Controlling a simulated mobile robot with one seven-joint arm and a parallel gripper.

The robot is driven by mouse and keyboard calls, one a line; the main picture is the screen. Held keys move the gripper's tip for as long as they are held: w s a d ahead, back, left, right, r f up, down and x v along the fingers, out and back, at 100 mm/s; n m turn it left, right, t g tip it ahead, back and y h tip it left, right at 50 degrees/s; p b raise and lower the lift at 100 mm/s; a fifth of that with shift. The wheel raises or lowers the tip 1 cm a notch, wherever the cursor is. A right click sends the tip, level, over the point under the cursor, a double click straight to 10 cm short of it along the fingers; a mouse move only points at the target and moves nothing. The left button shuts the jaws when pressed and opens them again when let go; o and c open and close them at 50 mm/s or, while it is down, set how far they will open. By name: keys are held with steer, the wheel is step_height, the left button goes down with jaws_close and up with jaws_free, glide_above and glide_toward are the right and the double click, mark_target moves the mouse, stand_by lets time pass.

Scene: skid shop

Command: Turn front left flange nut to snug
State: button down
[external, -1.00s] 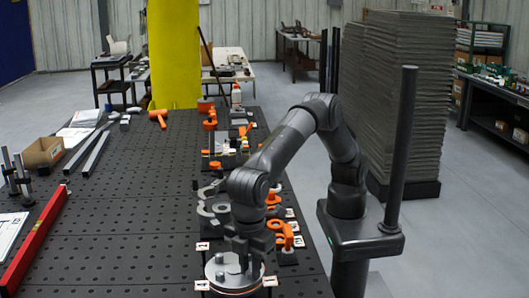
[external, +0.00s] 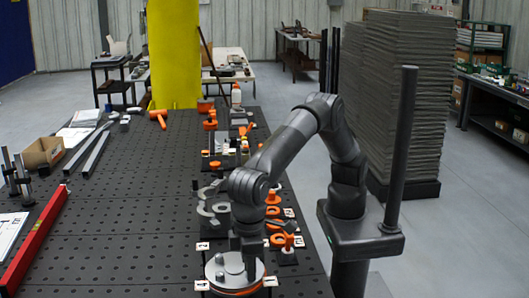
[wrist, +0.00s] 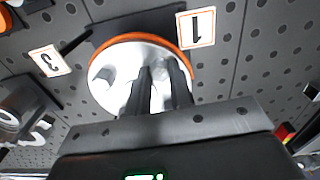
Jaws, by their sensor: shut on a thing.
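A round pale metal flange (external: 230,284) with an orange ring under its edge lies flat near the front edge of the perforated table. It also shows in the wrist view (wrist: 105,82). Grey stud or nut shapes stand on its left side in the external view (external: 220,276). My gripper (external: 249,275) points straight down over the flange's right side. In the wrist view my gripper (wrist: 160,82) has both dark fingers reaching onto the flange face, shut on a nut. The fingers mostly hide that nut, and I cannot tell how far it is seated.
Number cards surround the flange, including a card marked 1 (wrist: 196,27) and one marked 3 (wrist: 49,61). Orange and grey parts (external: 287,241) stand close behind it. A red level (external: 35,240) lies at left; the table between is clear.

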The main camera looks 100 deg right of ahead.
steer(key=shift+a+r+m, duration=0.1)
steer(key=shift+r+m, duration=0.15)
steer(key=shift+m, duration=0.05)
steer(key=c, duration=1.6)
jaws_free()
steer(key=o, duration=0.3)
steer(key=shift+f, duration=0.1)
step_height(320, 180, up, 11)
steer(key=shift+f, duration=0.1)
